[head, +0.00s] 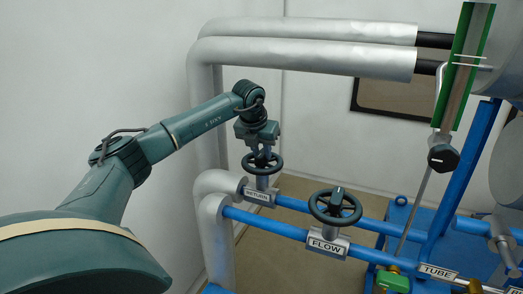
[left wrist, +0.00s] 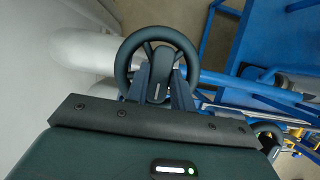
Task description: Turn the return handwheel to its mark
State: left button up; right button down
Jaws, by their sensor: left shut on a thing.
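The return handwheel (head: 263,170) is a dark wheel on the valve above the plate lettered RETURN (head: 258,197). It also shows in the left wrist view (left wrist: 156,33), with its rim and spokes seen from above. My left gripper (head: 261,152) reaches down onto this wheel from above. Its two fingers (left wrist: 160,85) straddle the middle of the wheel and are shut on it. The fingers and gripper body hide the near part of the wheel. I cannot make out the mark. My right gripper is in neither view.
The flow handwheel (head: 335,219) stands to the right on the front blue pipe, above the FLOW plate (head: 327,242). Silver lagged pipes (head: 300,55) run behind and above my left arm. A blue frame (head: 448,190) and a sight tube (head: 467,65) stand at the right.

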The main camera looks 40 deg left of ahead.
pick_arm(q)
jog(key=shift+c, duration=1.1)
jog(key=m+h+p, duration=0.1)
jog(key=m, duration=0.1)
jog(key=m+p, duration=0.1)
jog(key=m, duration=0.1)
jog(key=shift+a+r+m+h, duration=0.15)
jog(key=shift+m+h, duration=0.15)
jog(key=shift+h, duration=0.1)
jog(key=m+h, duration=0.1)
jog(key=m, duration=0.3)
jog(key=shift+w+a+m+h+p, duration=0.1)
jog(key=shift+m+h+p, duration=0.2)
jog(key=shift+h+p, duration=0.1)
jog(key=m, duration=0.2)
jog(key=m+g+h, duration=0.1)
jog(key=m, duration=0.1)
jog(key=shift+w+g, duration=0.1)
jog(key=shift+g, duration=0.2)
jog(key=m+g+h, duration=0.1)
jog(key=m, duration=0.3)
jog(key=shift+a+m, duration=0.1)
jog(key=shift+m, duration=0.2)
jog(key=shift+m+g+b, duration=0.35)
jog(key=shift+m+g, duration=0.05)
jog(key=shift+m, duration=0.2)
jog(key=o, duration=1)
